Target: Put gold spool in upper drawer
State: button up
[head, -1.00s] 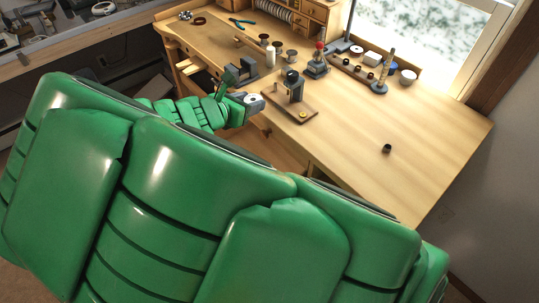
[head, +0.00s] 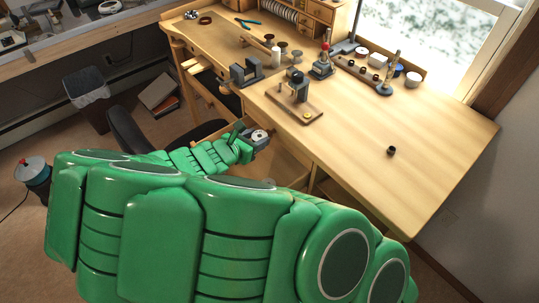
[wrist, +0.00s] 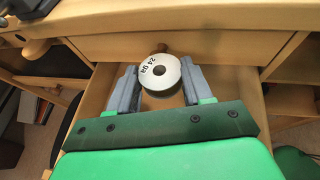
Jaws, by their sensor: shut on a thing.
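The spool (wrist: 162,68) has a white round label marked "24 ga" and a dark centre hole; little of its side shows. My gripper (wrist: 158,80) is shut on it, one grey finger on each side. In the head view, my gripper (head: 262,138) and the spool are in front of the desk's near edge, by its drawers. In the wrist view, a drawer front (wrist: 225,46) with a brown knob lies beyond the spool under the desktop. An open wooden drawer space (wrist: 100,92) shows below my gripper; I cannot tell which drawer it is.
The desktop (head: 345,150) carries a vise-like grey tool (head: 246,72), a small stand on a wooden board (head: 302,108), several small spools and a lone dark cup (head: 391,151). Its right side is mostly clear. A dark chair (head: 135,135) stands left of my arm.

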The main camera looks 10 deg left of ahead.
jog(key=shift+f, duration=3.95)
jog(key=shift+f, duration=0.6)
jog(key=o, duration=1)
jog(key=shift+r, duration=0.1)
jog(key=shift+r, duration=0.55)
jog(key=shift+v, duration=6)
jog(key=shift+f, duration=0.1)
